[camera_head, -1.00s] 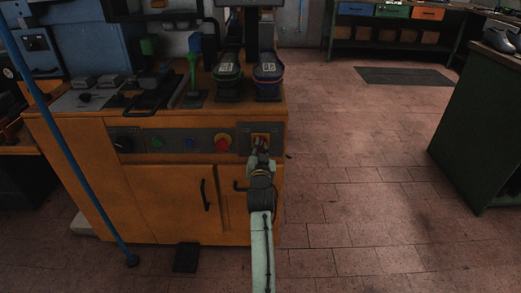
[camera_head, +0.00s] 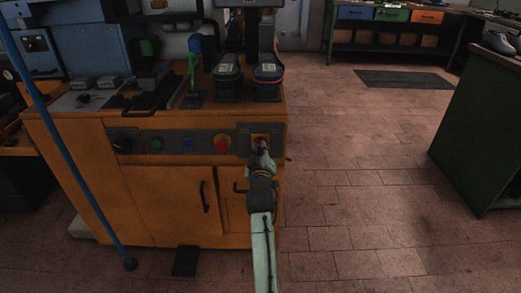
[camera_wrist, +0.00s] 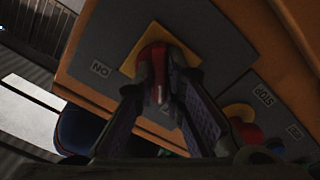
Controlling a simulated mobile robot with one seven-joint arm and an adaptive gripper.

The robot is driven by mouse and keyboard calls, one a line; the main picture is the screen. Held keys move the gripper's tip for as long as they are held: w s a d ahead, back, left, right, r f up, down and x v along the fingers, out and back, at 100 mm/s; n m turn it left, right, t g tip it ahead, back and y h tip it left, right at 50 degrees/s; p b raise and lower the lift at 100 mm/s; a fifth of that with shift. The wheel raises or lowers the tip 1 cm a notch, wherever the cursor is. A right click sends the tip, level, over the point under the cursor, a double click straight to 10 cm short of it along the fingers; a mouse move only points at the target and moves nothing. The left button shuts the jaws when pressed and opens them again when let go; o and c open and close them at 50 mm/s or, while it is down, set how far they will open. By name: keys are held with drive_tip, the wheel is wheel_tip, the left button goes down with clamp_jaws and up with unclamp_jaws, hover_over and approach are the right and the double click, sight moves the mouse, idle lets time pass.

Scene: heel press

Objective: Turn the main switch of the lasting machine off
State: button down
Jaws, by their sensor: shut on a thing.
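The main switch is a red handle (camera_wrist: 156,60) on a yellow plate (camera_wrist: 128,66), set in a grey panel on the front of the orange lasting machine (camera_head: 165,200). In the head view the yellow plate (camera_head: 254,138) sits at the panel's right end. My gripper (camera_head: 262,146) reaches it from the front. In the wrist view my gripper (camera_wrist: 163,85) has a finger on each side of the red handle and is shut on it. An "ON" label (camera_wrist: 100,70) shows beside the plate. Another label is mostly hidden by the fingers, and I cannot tell which mark the handle points to.
A red stop button (camera_head: 222,144) sits just left of the switch, with blue and green buttons and a black knob (camera_head: 122,144) further left. A blue pole (camera_head: 75,150) stands at the left. Open floor lies right of the machine, up to a green bench (camera_head: 480,140).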

drive_tip(key=shift+n, duration=0.6)
drive_tip(key=c, duration=1.7)
unclamp_jaws()
drive_tip(key=shift+o, duration=0.2)
drive_tip(key=s, duration=1.2)
